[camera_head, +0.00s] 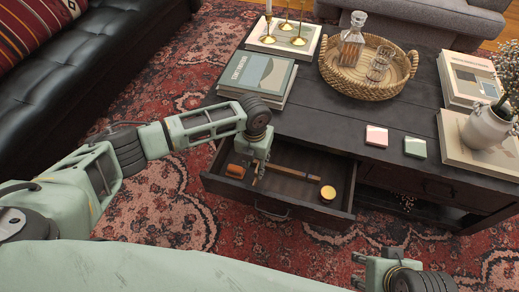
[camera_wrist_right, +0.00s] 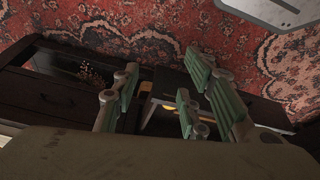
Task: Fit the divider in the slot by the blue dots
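The open drawer (camera_head: 332,217) of the dark table holds several small things. The blue dots and the slot cannot be made out. My right gripper (camera_head: 375,268) is outside the drawer, near the bottom of the head view. In the right wrist view its fingers (camera_wrist_right: 160,92) stand apart with nothing between them.
In the drawer are an orange block (camera_head: 235,171) at the left and a round yellow-topped tin (camera_head: 327,194) at the right. On the table are books (camera_head: 258,74), a wicker tray (camera_head: 368,88), pink (camera_head: 376,136) and green (camera_head: 415,147) coasters and a vase (camera_head: 486,127).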

